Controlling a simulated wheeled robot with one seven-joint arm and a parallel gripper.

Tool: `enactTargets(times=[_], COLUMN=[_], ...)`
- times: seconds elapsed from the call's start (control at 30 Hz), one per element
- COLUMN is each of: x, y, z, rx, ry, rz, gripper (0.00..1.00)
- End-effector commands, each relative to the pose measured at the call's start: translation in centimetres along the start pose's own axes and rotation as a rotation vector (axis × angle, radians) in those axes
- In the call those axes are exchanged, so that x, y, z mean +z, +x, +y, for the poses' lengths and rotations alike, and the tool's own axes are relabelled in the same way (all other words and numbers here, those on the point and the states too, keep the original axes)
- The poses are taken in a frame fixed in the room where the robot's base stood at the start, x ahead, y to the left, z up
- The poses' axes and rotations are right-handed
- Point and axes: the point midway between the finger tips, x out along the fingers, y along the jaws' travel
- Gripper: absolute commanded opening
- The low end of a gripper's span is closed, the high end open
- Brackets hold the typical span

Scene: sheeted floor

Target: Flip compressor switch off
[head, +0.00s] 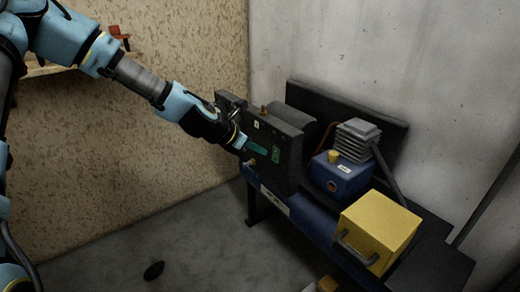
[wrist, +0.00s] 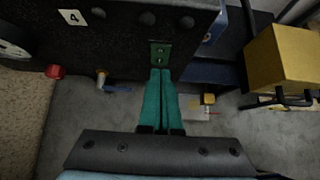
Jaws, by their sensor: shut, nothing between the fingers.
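My gripper (head: 265,152) has long green fingers, closed together and empty.
A red knob (wrist: 54,71) and a brass valve with a blue lever (wrist: 100,79) sit left of the fingers. A blue motor unit (head: 340,175) and a yellow box with a handle (head: 379,228) stand to the right. The grey floor (head: 195,245) in front is mostly clear.

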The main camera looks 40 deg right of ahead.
Motion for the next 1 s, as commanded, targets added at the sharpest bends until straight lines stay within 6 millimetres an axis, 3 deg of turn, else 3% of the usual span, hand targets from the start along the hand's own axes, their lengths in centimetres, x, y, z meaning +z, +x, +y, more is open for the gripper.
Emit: enactTargets(times=[0.6,1.0], x=[1.6,1.8], y=[-8.5,-9.9], z=[0.2,0.1], rx=[0.002,-0.001], ry=[0.001,0.000], rz=[0.000,0.000], gripper=[0.00,0.00])
